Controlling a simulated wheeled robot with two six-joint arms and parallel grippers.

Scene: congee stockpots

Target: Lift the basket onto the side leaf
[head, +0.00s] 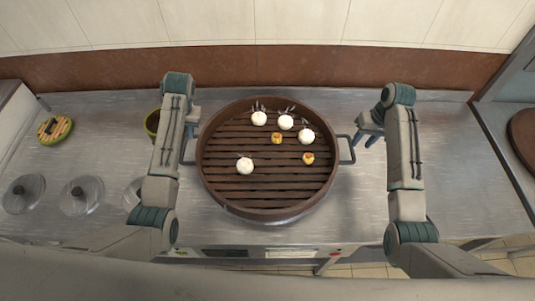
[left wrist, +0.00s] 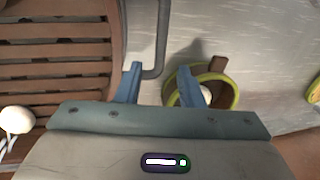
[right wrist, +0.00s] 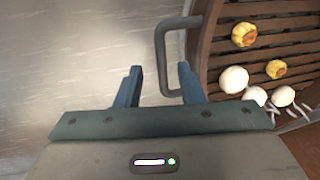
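The basket (head: 268,207) is a large round brown steamer with a slatted floor, flat on the steel counter. It holds several white buns (head: 244,165) and two yellow pieces (head: 308,158). Its right handle (head: 351,150) also shows in the right wrist view (right wrist: 160,62); its left handle shows in the left wrist view (left wrist: 160,45). My left gripper (head: 191,131) is open and empty, with the left handle's bar between its fingertips in the wrist view. My right gripper (head: 367,138) is open and empty, its fingers pointing at the right handle. Neither visibly touches a handle. I cannot tell which surface is the side leaf.
A yellow-green cup (head: 151,122) with a white ball inside stands near my left gripper. A green-rimmed round item (head: 55,129) and metal lids (head: 82,195) lie at left. A brown round thing (head: 524,138) sits at the far right edge. Counter right of my right arm is bare.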

